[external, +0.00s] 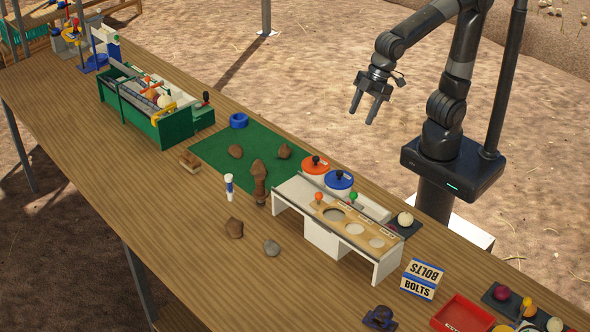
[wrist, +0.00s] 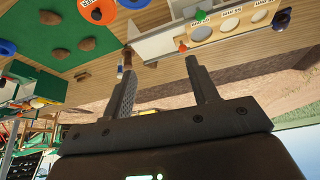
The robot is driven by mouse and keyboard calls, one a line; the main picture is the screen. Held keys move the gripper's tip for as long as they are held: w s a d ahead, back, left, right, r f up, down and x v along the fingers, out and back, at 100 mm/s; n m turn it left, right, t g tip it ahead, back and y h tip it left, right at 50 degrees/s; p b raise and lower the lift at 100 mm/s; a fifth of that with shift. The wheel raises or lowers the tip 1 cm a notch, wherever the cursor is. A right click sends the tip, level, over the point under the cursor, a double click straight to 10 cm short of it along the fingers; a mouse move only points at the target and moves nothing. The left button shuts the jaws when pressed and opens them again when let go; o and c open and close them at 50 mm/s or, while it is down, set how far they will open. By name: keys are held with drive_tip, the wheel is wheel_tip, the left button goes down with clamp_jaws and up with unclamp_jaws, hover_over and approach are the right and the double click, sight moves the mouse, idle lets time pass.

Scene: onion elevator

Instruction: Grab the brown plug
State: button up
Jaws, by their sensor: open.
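A brown upright piece (external: 260,190), which looks like the brown plug, stands at the front edge of the green mat (external: 216,164), left of the white stand. A brown lump shows at its top; I cannot tell if it is part of it or a rock behind. In the wrist view a brown upright shape (wrist: 127,58), likely the same piece, shows just beyond one fingertip. My gripper (external: 363,115) is open and empty, raised beyond the table's far edge, well apart from the piece. Its two spread fingers also show in the wrist view (wrist: 161,70).
The white stand (external: 294,198) with round holes is right of the piece. Orange (external: 315,165) and blue (external: 338,181) discs sit behind it. A white tube (external: 229,187) stands to the left. Several rocks lie around. A green bin (external: 172,128) is farther left.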

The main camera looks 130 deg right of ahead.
drive_tip(key=w+d+f+m, duration=0.1)
drive_tip(key=w+d+f, duration=0.5)
drive_tip(key=w+d, duration=0.5)
drive_tip(key=m+g, duration=0.1)
approach(260, 176)
drive_tip(key=f, duration=0.2)
drive_tip(key=shift+h, duration=0.3)
drive_tip(key=x, duration=0.4)
drive_tip(key=shift+w+a+f, duration=0.15)
drive_tip(key=shift+w, duration=0.05)
drive_tip(key=shift+x, duration=3.15)
drive_tip(key=shift+w, duration=0.15)
drive_tip(key=shift+c, duration=0.2)
drive_tip(key=c, duration=1.1)
